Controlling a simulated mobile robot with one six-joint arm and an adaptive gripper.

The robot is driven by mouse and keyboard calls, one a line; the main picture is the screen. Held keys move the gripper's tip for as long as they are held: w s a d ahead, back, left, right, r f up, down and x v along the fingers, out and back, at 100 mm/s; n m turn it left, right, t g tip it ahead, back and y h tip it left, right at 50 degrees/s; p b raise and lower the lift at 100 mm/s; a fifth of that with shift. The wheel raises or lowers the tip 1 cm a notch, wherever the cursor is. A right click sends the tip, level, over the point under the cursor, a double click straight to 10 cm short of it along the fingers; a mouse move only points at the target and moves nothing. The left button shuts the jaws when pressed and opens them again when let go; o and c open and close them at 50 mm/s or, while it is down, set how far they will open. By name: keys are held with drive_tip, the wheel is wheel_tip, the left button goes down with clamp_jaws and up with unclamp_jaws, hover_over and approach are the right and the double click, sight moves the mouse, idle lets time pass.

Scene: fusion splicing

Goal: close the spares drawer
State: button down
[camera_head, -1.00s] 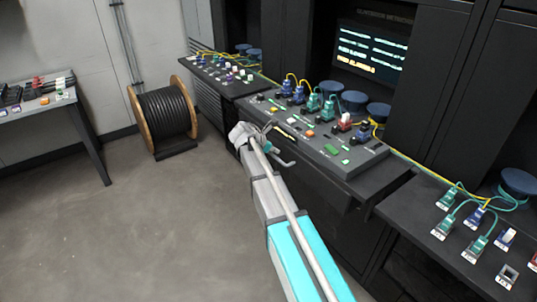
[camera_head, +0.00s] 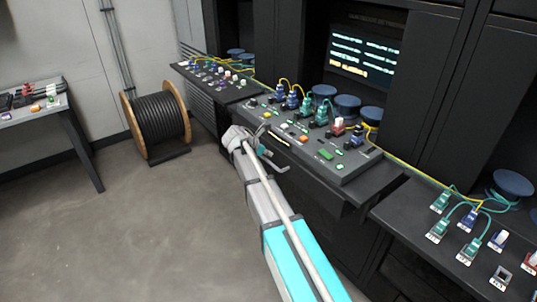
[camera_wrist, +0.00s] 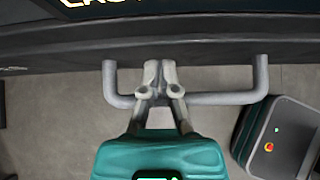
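The spares drawer shows in the wrist view as a dark front (camera_wrist: 215,52) with a partly cut-off lit label at the top edge. Its grey U-shaped handle (camera_wrist: 225,98) stands out from that front; one end of the handle (camera_head: 275,164) shows beside my gripper in the head view. My gripper (camera_wrist: 159,72) is at the handle, left of its middle, with its fingertips close together and overlapping the bar. The bar does not clearly pass between the fingers. In the head view my gripper (camera_head: 250,142) hides much of the drawer, and how far it stands out cannot be told.
The console (camera_head: 350,170) above carries several connectors and cables. A side bench (camera_head: 400,210) stands at right, another (camera_head: 245,91) at the back left. A cable reel (camera_head: 158,120) and a table (camera_head: 60,108) stand at left. The floor (camera_head: 140,220) between is clear.

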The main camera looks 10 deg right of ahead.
drive_tip(key=p+v, duration=0.5)
drive_tip(key=v, duration=0.4)
drive_tip(key=shift+s, duration=0.3)
drive_tip(key=shift+a+f, duration=0.1)
drive_tip(key=s+d+m+g+y+p, duration=0.1)
drive_tip(key=s+m+g+y+p, duration=0.1)
drive_tip(key=s+m, duration=0.9)
drive_tip(key=s+d+m+g+y+p, duration=0.2)
drive_tip(key=s+m+y+p, duration=0.2)
drive_tip(key=s+m, duration=0.7)
drive_tip(key=shift+s+d+m+y+p, duration=0.35)
drive_tip(key=shift+s+y, duration=1.05)
drive_tip(key=shift+s, duration=1.4)
drive_tip(key=shift+a, duration=0.1)
